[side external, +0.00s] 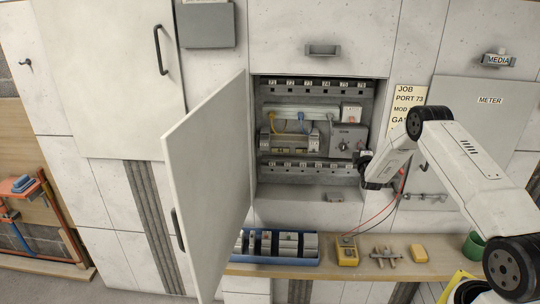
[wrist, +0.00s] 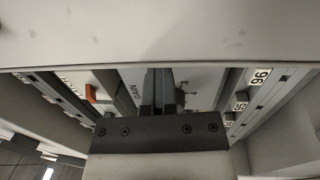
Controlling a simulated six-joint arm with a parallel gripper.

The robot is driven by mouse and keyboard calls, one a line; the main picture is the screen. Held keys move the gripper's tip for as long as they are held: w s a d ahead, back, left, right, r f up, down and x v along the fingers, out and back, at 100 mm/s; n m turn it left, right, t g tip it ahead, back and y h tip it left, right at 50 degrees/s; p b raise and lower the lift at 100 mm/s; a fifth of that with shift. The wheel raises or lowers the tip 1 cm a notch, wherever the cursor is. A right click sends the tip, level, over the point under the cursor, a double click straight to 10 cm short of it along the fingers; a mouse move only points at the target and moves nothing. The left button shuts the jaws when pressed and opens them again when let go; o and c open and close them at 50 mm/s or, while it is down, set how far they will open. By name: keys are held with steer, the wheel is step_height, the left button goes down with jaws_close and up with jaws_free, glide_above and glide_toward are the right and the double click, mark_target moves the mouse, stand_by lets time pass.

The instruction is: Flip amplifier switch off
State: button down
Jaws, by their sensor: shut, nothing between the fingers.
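The grey amplifier box (side external: 340,138) sits at the right inside the open wall cabinet. In the wrist view its face (wrist: 200,84) shows a GAIN label and dial numbers. A dark knob shows on it in the side view; I cannot make out its switch for certain. My gripper (side external: 366,166) is shut and empty at the cabinet's lower right, close to the amplifier. In the wrist view the closed fingers (wrist: 160,88) point at the GAIN face and hide part of it. Whether they touch it I cannot tell. A small orange-red part (wrist: 90,93) shows left of the fingers.
A white box (side external: 351,112) is above the amplifier, and numbered port rows run above and below. The open cabinet door (side external: 205,185) stands at the left. The shelf below holds a blue tray (side external: 275,260), a yellow meter (side external: 347,252) with leads and a yellow block (side external: 419,252).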

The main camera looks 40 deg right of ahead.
steer(key=shift+w+d+r+g+y, duration=0.25)
steer(key=shift+d+r+g+y, duration=0.15)
steer(key=shift+r, duration=0.25)
steer(key=shift+s, duration=0.1)
stand_by(0.4)
steer(key=v, duration=1.4)
steer(key=shift+a, duration=0.35)
steer(key=shift+s+r, duration=0.1)
steer(key=shift+r, duration=0.05)
